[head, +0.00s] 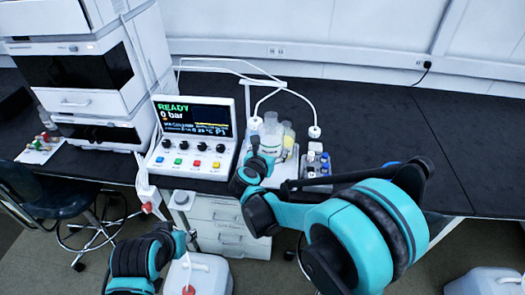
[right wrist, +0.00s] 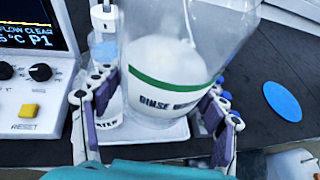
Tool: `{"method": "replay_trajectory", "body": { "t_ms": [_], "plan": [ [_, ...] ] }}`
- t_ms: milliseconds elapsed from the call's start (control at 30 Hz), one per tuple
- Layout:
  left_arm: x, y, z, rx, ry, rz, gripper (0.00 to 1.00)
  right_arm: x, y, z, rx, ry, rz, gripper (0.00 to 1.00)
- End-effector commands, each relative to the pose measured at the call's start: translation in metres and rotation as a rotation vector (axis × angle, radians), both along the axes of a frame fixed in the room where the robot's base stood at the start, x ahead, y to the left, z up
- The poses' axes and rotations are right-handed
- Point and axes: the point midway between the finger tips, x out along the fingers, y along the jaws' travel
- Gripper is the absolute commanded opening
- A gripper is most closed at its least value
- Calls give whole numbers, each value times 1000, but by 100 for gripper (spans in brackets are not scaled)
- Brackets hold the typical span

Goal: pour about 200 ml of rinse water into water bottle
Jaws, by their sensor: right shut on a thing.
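The water level is unclear.
A white control unit (head: 195,165) reading "READY 0 bar" stands left of the bottles. A white tray (right wrist: 160,131) lies under them. A blue disc (right wrist: 282,100) lies on the dark bench to the right. White tubes arch above the bottles. The bench at far right is clear.

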Motion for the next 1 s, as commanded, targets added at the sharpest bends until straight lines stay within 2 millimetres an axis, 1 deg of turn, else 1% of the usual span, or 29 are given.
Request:
{"method": "replay_trajectory", "body": {
  "t_ms": [300, 433, 667, 800, 1000],
  "plan": [
    [0, 0, 19, -1, 0, -1, 40, -4, -5, 9, -142, 122, 0, 12],
    [0, 0, 20, 0, 0, 0, 40, -6, -7, -1, -266, 232, 0, 12],
    [0, 0, 17, 0, 0, 0, 40, -7, -9, -2, -273, 237, 0, 12],
    [0, 0, 15, 0, 0, 0, 40, -8, -8, -3, -315, 273, 1, 12],
    [0, 0, 16, 0, 0, 0, 40, -8, -9, -3, -314, 271, 0, 12]
  ]
}}
